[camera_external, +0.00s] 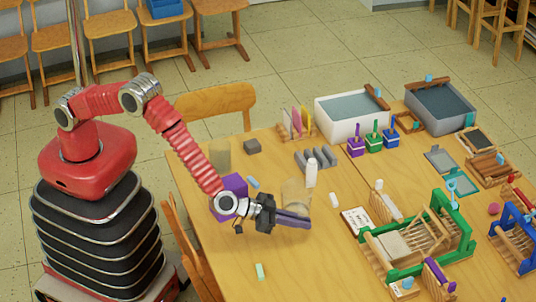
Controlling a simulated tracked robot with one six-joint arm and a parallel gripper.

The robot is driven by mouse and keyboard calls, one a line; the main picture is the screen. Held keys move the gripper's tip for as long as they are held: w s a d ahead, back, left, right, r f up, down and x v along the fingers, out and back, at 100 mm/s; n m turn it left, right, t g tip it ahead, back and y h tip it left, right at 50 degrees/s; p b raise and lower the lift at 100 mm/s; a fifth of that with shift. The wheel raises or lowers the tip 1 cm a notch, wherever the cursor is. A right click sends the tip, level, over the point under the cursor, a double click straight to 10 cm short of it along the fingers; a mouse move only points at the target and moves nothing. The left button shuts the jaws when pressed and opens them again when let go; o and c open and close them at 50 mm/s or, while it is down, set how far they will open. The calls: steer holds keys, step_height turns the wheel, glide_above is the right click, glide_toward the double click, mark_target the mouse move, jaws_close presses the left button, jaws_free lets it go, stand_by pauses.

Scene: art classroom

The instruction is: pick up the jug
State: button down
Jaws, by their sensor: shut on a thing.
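A pale see-through vessel, which looks like the jug (297,190), stands upright at the left part of the wooden table. My gripper (292,219) reaches in from the left, low over the table, with its dark fingers at the lower part of the jug. The fingers are shut on the jug. They hide its lower part, and I cannot tell whether its base touches the table.
A white bottle (311,173) stands just behind the jug. Green-framed racks (410,265) stand to the right. The table's front middle is mostly clear.

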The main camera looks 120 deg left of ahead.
mark_target(302, 209)
steer(key=shift+r, duration=3.85)
steer(key=shift+r, duration=0.1)
